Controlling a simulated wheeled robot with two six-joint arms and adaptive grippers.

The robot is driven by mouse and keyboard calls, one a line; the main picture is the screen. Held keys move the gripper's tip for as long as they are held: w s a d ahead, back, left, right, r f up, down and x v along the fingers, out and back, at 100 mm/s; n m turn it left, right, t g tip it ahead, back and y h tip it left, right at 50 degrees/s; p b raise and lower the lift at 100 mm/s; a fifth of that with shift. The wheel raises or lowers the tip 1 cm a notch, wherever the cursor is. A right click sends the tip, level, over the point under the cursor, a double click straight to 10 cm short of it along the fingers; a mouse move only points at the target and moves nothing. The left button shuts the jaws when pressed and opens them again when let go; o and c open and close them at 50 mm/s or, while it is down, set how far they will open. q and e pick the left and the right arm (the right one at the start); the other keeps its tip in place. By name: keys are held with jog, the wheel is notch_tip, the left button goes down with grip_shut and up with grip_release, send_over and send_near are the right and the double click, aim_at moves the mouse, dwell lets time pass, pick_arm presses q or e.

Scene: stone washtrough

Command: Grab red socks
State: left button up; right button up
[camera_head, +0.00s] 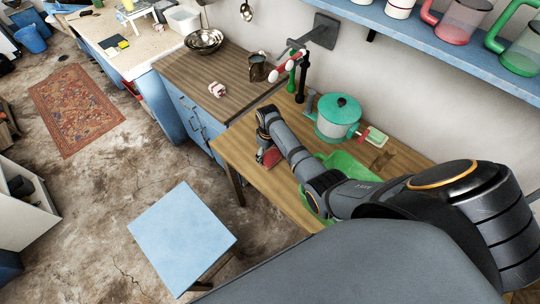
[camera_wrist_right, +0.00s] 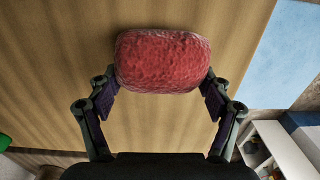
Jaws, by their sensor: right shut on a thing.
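The red socks (camera_wrist_right: 163,62) show in the right wrist view as a rounded, textured red bundle. My right gripper (camera_wrist_right: 162,84) is shut on them, one finger at each side. In the head view the red socks (camera_head: 271,157) show at the near left part of the wooden table, partly hidden by my right gripper (camera_head: 264,154). I cannot tell whether they touch the tabletop. My left gripper is in neither view.
A green basin (camera_head: 335,166) and a white pot with a green lid (camera_head: 337,117) stand on the wooden table (camera_head: 240,140). A blue stool (camera_head: 182,237) stands on the floor in front. A blue shelf (camera_head: 440,50) with mugs hangs above. A metal bowl (camera_head: 204,40) sits on the far counter.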

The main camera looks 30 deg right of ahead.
jog(key=shift+r, duration=0.5)
jog(key=s+r, duration=0.1)
jog(key=r, duration=0.1)
jog(key=s+a+r, duration=0.1)
jog(key=r, duration=0.1)
jog(key=s+r, duration=0.1)
jog(key=r, duration=0.1)
jog(key=shift+s+a+r, duration=0.35)
jog(key=shift+s, duration=0.05)
jog(key=s+a+r+b, duration=0.1)
jog(key=s+a+r, duration=0.2)
jog(key=s, duration=0.6)
notch_tip(320, 180, up, 2)
jog(key=shift+a+r, duration=0.15)
jog(key=shift+a, duration=0.15)
